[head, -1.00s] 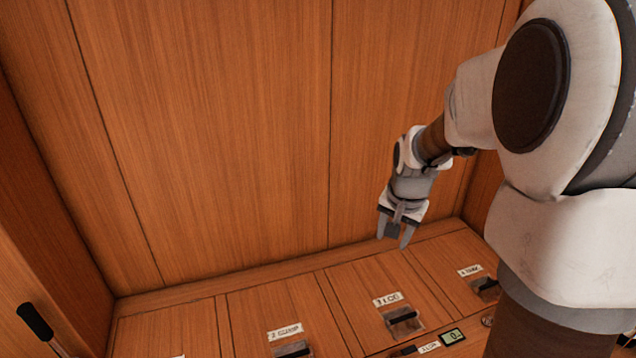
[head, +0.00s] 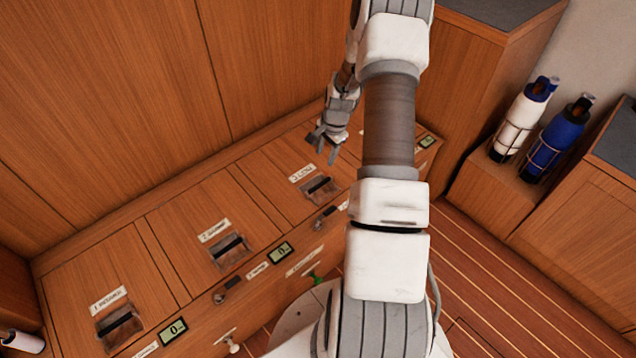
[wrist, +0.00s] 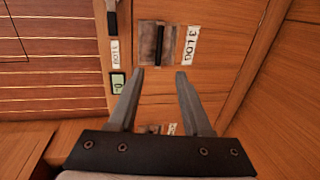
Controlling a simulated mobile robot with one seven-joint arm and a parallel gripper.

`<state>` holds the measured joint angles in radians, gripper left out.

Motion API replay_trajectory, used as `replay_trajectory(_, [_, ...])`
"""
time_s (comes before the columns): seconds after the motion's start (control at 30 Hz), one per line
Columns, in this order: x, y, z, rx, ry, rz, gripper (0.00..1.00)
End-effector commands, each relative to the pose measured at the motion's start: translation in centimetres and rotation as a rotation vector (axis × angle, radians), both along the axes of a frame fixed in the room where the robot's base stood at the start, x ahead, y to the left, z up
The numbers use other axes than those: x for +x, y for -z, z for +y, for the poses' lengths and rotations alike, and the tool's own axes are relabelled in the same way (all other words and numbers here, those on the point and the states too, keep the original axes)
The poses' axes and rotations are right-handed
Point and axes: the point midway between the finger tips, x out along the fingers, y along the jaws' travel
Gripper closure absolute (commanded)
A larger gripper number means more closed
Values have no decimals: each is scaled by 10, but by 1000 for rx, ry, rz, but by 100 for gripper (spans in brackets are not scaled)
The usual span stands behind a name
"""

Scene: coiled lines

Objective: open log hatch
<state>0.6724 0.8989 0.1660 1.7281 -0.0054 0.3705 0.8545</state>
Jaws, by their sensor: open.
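The log hatch (head: 262,170) is a wooden lid in the bench top, labelled "3 LOG" (head: 302,173). A dark bar handle (head: 318,186) sits in a metal recess near its front edge. The hatch lies flat and shut. My gripper (head: 322,150) is open and empty, above the rear right part of this hatch in the head view. In the wrist view the fingers (wrist: 160,76) point toward the handle (wrist: 159,42) and the "3 LOG" label (wrist: 192,43), apart from both. My arm hides the hatch's right side in the head view.
Similar hatches, one labelled 2 (head: 214,231) and one labelled 1 (head: 108,299), lie to the left. Small displays (head: 281,252) and latches (head: 228,291) line the bench front. A white bottle (head: 520,120) and a blue bottle (head: 560,138) stand in racks at right. Wooden walls rise behind.

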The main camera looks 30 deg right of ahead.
Motion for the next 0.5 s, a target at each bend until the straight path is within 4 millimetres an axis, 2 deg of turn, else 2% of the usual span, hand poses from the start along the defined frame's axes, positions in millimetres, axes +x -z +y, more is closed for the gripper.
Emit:
replay_trajectory(0.17, [2, 21, 0, 5, 5, 3, 51])
replay_trajectory(0.5, [16, 92, 3, 5, 4, 3, 51])
